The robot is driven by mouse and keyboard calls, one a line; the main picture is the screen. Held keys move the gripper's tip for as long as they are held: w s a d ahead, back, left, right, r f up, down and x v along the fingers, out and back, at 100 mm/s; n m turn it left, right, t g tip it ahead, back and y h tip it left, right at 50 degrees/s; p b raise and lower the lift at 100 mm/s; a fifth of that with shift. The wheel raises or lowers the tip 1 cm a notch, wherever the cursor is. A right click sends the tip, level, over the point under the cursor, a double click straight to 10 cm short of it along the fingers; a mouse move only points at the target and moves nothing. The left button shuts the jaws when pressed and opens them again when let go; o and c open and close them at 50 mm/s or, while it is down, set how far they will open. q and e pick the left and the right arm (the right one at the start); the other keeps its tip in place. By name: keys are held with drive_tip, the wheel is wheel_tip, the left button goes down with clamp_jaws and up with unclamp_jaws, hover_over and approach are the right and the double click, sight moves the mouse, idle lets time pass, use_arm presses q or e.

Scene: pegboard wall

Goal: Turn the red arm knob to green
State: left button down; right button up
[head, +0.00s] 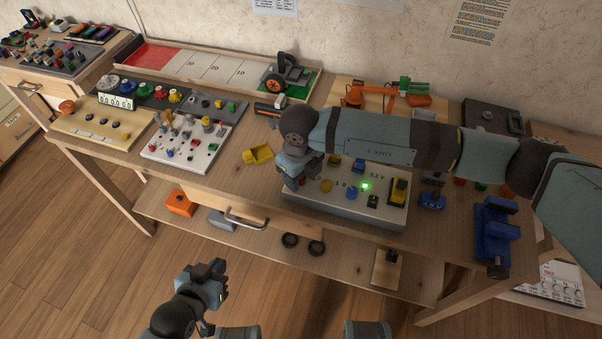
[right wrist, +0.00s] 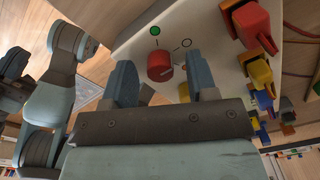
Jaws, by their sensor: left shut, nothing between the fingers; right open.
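The red knob (right wrist: 160,66) stands on a pale panel in the right wrist view. A green dot (right wrist: 155,30) and a dark ring mark (right wrist: 187,43) lie on the panel beyond it. My right gripper (right wrist: 162,72) is open, with its fingers on either side of the knob in that view; contact cannot be told. In the head view my right gripper (head: 296,176) is over the left end of the grey control box (head: 345,207) and largely hides the knob. My left gripper (head: 217,277) is shut and empty, low in front of the table.
A white switch panel (head: 185,151) is further left.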

drive_tip(key=shift+f, duration=0.1)
drive_tip(key=c, duration=0.9)
drive_tip(key=shift+c, duration=0.2)
